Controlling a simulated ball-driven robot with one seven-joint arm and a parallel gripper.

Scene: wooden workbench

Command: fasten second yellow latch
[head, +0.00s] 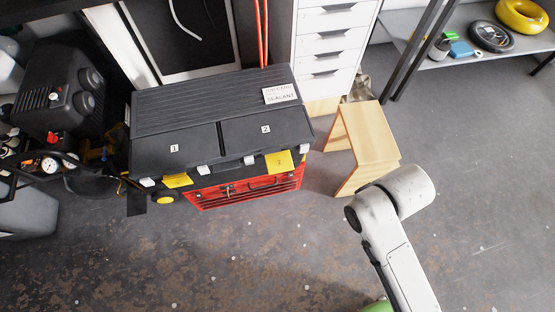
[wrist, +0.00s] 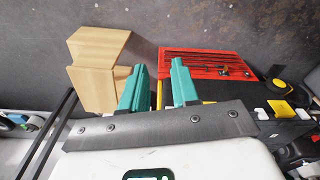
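A black tool chest (head: 185,103) with lids marked 1 and 2 stands at the centre left of the head view. The second yellow latch (head: 279,162), marked 2, is at the right of its front edge, above the red drawers (head: 245,188). The first yellow latch (head: 177,181) is at the left and also shows in the wrist view (wrist: 281,108). In the wrist view my gripper (wrist: 158,88) is open, its teal fingers apart. Yellow shows between and behind the fingers; it seems to be the second latch, mostly hidden. I cannot tell whether they touch.
A wooden step stool (head: 368,135) stands right of the chest, close beside the fingers in the wrist view (wrist: 98,52). A white drawer unit (head: 333,45) is behind. A compressor (head: 65,90) is at the left. A grey shelf (head: 465,58) is at the right. Floor in front is clear.

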